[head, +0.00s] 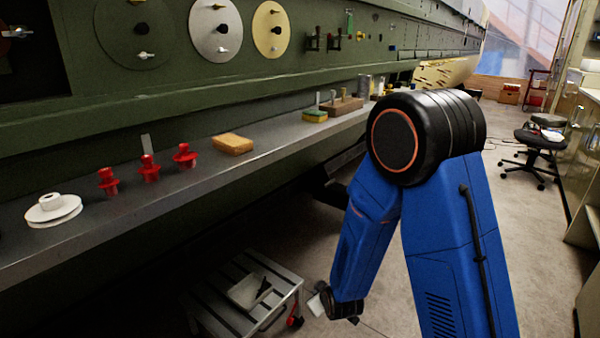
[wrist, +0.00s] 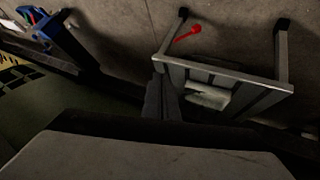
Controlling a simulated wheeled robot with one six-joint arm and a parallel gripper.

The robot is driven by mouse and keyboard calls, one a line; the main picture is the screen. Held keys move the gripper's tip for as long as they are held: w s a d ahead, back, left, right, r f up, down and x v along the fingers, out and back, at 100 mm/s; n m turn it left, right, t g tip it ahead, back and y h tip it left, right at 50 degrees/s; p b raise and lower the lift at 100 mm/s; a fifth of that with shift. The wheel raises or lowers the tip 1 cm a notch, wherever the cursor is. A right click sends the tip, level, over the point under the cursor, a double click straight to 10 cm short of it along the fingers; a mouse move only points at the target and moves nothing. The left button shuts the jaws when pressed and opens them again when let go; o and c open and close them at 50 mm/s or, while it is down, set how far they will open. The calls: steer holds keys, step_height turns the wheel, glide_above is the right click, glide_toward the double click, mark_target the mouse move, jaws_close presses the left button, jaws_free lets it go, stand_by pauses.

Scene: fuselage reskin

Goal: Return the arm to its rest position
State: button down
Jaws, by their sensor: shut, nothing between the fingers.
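My blue arm (head: 450,240) is folded, its black elbow joint high at the centre right of the head view. Its forearm hangs down to a black wrist joint (head: 340,305) beside the low stool. My gripper (wrist: 162,84) shows in the wrist view as two dark fingers close together, shut and empty. In that view the fingertips appear near the edge of the slatted stool (wrist: 225,73); I cannot tell whether they touch it. In the head view the gripper is largely hidden or too small to make out.
A grey ledge (head: 75,245) along the green fuselage carries a white disc (head: 53,210), red fittings (head: 149,168), a yellow-brown block (head: 232,144) and brushes. The slatted stool (head: 215,300) stands below. A black chair (head: 538,140) stands on open floor at right.

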steer(key=s+d+r+m+g, duration=0.1)
steer(key=s+d+r, duration=0.25)
steer(key=r, duration=0.35)
steer(key=s+d+r+m, duration=0.2)
steer(key=s+d+r, duration=0.1)
steer(key=d+r, duration=0.3)
steer(key=s+d+r+m+g, duration=0.1)
steer(key=s+d+r, duration=0.3)
steer(key=r, duration=0.4)
steer(key=s+d+r+m, duration=0.1)
steer(key=s+d+r, duration=0.2)
steer(key=s, duration=0.4)
steer(key=s+d+r+m+g+h, duration=0.1)
steer(key=s+d+r, duration=0.2)
steer(key=s, duration=0.4)
steer(key=s+d+r+m+g+h, duration=0.1)
steer(key=s+d+r+m, duration=0.1)
steer(key=s, duration=0.6)
steer(key=shift+d+r, duration=0.8)
